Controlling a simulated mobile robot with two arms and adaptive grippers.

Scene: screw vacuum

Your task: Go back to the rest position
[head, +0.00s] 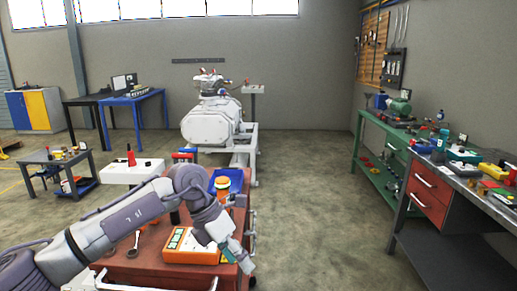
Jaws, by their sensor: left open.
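My left arm comes in from the lower left and bends down over a red-topped cart (160,268). My left gripper (246,266) hangs at the cart's right edge, pointing down. It is small in the picture, looks open, and I see nothing held in it. An orange box-shaped device (180,247) lies on the cart just left of the gripper, partly hidden by my arm. My right gripper is not in view.
A blue bin (236,176) and wrenches (133,243) are on the cart. A white machine (210,122) stands behind. A green bench (378,128) and a grey workbench (480,190) line the right. Open floor (315,210) lies between.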

